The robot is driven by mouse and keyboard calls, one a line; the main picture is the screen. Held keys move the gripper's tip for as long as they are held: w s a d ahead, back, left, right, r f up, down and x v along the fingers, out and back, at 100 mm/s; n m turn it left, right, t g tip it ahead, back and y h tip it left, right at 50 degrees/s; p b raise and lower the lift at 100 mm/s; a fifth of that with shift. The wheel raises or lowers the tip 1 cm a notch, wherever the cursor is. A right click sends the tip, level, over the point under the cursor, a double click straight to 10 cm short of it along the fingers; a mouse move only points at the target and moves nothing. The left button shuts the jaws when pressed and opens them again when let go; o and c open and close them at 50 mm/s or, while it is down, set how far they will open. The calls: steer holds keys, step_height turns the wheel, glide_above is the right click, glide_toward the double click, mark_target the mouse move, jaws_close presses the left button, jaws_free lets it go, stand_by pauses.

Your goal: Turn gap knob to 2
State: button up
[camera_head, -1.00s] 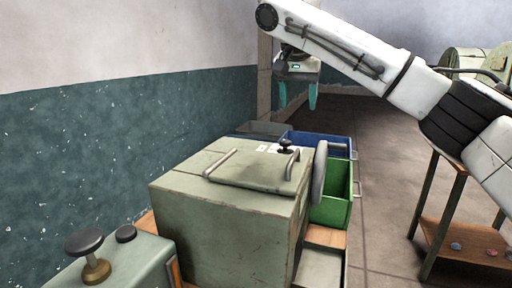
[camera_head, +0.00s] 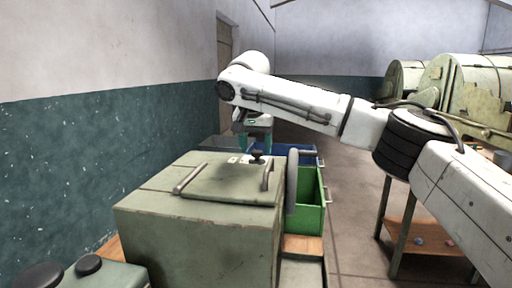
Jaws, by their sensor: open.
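A small black knob (camera_head: 257,155) stands on a pale plate on top of the green-grey machine box (camera_head: 200,225), near its far edge. I take it to be the gap knob; its markings are too small to read. My gripper (camera_head: 255,143) hangs from the white arm just behind and above this knob, its teal fingers pointing down. The fingers are open and partly hidden, and nothing shows between them. I cannot tell whether they touch the knob.
Two bar handles stand on the box lid, the nearer to the knob being the right handle (camera_head: 267,175). A grey wheel (camera_head: 292,180) is on the box's right side. Green (camera_head: 310,205) and blue (camera_head: 300,152) bins lie beyond. A wooden-shelved table (camera_head: 410,235) stands at right.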

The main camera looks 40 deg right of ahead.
steer(key=shift+w+d+f, duration=0.1)
steer(key=shift+d+f, duration=0.05)
steer(key=shift+f, duration=0.3)
steer(key=c, duration=1)
steer(key=shift+c, duration=0.2)
